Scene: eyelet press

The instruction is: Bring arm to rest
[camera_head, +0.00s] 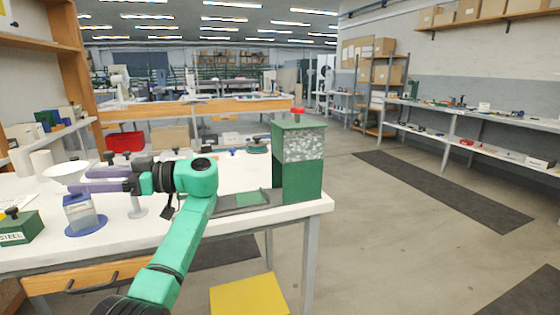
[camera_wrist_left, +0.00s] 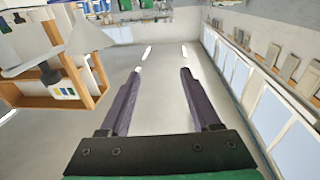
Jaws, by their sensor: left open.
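My left arm (camera_head: 180,240), green with black joints, reaches up over the white workbench (camera_head: 255,222) from the bottom of the head view. Its left gripper (camera_head: 82,180) has purple fingers pointing left, above the bench. The fingers are apart with nothing seen between them. In the left wrist view the left gripper (camera_wrist_left: 161,74) also shows its two fingers spread, with open floor beyond. In the head view the fingers overlap a white dish (camera_head: 62,166) and pass above a clear container (camera_head: 80,212) on a blue round base; contact cannot be told. My right gripper is not in view.
A tall green dispenser (camera_head: 298,180) with a speckled window and red knob stands at the bench's right end, beside a flat grey tray (camera_head: 228,205). A green box marked STEEL (camera_head: 18,229) is at left. A yellow block (camera_head: 248,296) is below.

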